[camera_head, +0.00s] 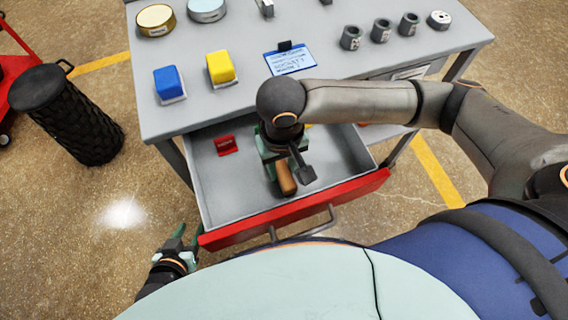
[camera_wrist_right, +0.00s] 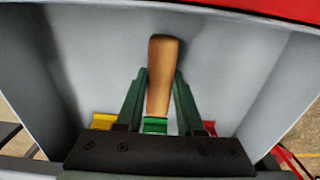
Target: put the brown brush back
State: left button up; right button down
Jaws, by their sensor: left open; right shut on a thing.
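The brown brush (camera_head: 286,178) shows as a brown wooden handle over the open drawer (camera_head: 224,190); its bristle end is hidden. My right gripper (camera_head: 280,163) is inside the drawer area, shut on the brush. In the right wrist view, the two green fingers (camera_wrist_right: 160,85) press on either side of the brush handle (camera_wrist_right: 164,62). A green block-like piece (camera_wrist_right: 155,125) lies below the handle, between the fingers. My left gripper (camera_head: 177,248) is open and empty, low outside the drawer's front left corner.
The drawer holds a red piece (camera_head: 225,145) and a yellow piece (camera_wrist_right: 103,121). The grey bench top (camera_head: 300,92) carries blue (camera_head: 169,83) and yellow (camera_head: 220,67) blocks, a clipboard (camera_head: 290,59), tins and several grey cylinders.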

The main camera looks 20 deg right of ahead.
aim_at(282, 168)
jog(key=shift+s+r, duration=0.1)
pick_arm(q)
jog(key=shift+r, duration=0.15)
pick_arm(e)
jog(key=c, duration=0.5)
grip_release()
jog(key=shift+f, duration=0.2)
jog(key=shift+r, duration=0.15)
pick_arm(q)
jog(key=a+p, duration=0.1)
jog(key=p, duration=0.1)
jog(key=s+a+r+p, duration=0.1)
jog(key=shift+s+r+y+p, duration=0.15)
jog(key=shift+r+y+p, duration=0.05)
jog(key=shift+y+p, duration=0.15)
pick_arm(e)
notch_tip(282, 168, up, 12)
jog(key=shift+r, duration=0.1)
